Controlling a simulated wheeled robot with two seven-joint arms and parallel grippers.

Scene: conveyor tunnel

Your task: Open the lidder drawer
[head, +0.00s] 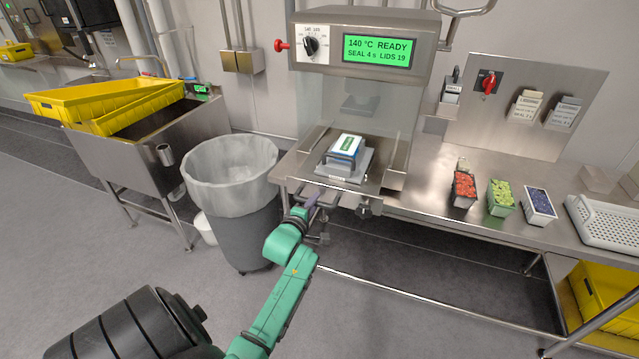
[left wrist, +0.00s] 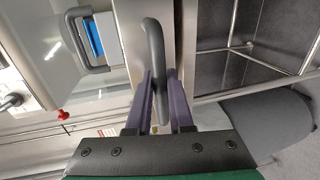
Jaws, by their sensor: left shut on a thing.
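The lidder (head: 365,45) is a steel machine on the bench with a green display reading 140 °C READY. Its drawer (head: 335,179) is low at the front, beneath a white and blue-green pack (head: 346,147) on a grey plate. My left gripper (head: 311,202) is at the drawer's front edge. In the left wrist view, its purple fingers (left wrist: 161,95) are shut on a dark grey curved handle (left wrist: 154,40) on the steel front. How far out the drawer stands is hard to tell. My right gripper is not in view.
A lined bin (head: 232,165) stands left of the bench, near my left arm. Fruit punnets (head: 501,197) and a white tray (head: 605,222) sit on the bench at right. A sink with yellow crates (head: 110,96) is at left.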

